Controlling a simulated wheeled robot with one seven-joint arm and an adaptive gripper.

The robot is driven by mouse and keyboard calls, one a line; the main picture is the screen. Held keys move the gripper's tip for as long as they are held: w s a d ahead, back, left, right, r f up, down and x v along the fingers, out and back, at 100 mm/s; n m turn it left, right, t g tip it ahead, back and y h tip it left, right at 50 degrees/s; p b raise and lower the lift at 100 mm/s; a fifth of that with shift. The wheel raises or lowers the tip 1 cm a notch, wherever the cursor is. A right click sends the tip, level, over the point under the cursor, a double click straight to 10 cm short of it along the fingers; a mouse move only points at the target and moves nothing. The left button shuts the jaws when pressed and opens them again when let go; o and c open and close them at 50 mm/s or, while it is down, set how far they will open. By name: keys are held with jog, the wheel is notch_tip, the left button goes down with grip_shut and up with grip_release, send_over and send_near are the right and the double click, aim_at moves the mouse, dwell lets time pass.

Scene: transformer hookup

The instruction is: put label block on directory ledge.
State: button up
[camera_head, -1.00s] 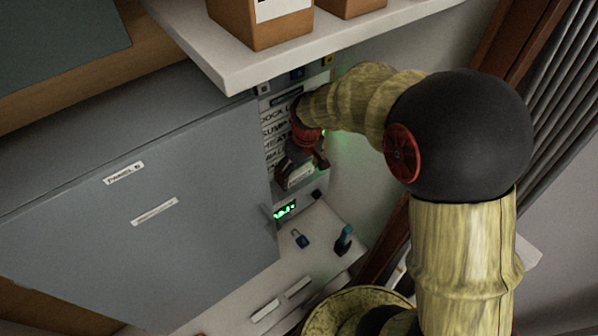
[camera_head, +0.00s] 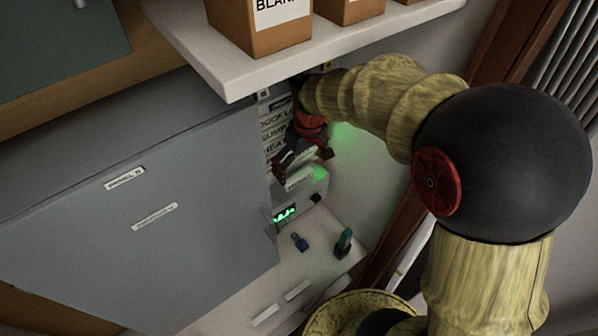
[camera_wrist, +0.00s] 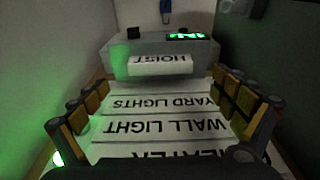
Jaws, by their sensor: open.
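The label block (camera_wrist: 160,64), white-faced and marked HOIST, sits at the foot of the directory strip (camera_wrist: 160,127), against the grey box. In the wrist view its lettering is upside down. In the head view it shows as a small pale block (camera_head: 299,178) just below my fingers. My gripper (camera_head: 302,162) is open, with one finger at each side of the strip. In the wrist view the open fingers (camera_wrist: 160,82) stand left and right, and the block is beyond their tips, with nothing held. The directory ledge itself is mostly hidden by the block.
A grey box with a green display (camera_head: 286,213) stands below the directory. A big grey panel door (camera_head: 150,240) is at left. A white shelf (camera_head: 235,85) with brown boxes hangs above. A blue item (camera_head: 299,242) and a teal item (camera_head: 343,242) stand on the lower shelf.

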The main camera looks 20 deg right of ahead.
jog(key=s+r+m+t, duration=0.1)
jog(key=s+r+t, duration=0.1)
jog(key=s+r, duration=0.75)
jog(key=s+r+m+t, duration=0.1)
jog(key=s+r, duration=0.4)
jog(key=s, duration=0.6)
jog(key=shift+s+a+r+m+t+h, duration=0.15)
jog(key=shift+s+m+t+h, duration=0.2)
jog(key=shift+m, duration=0.45)
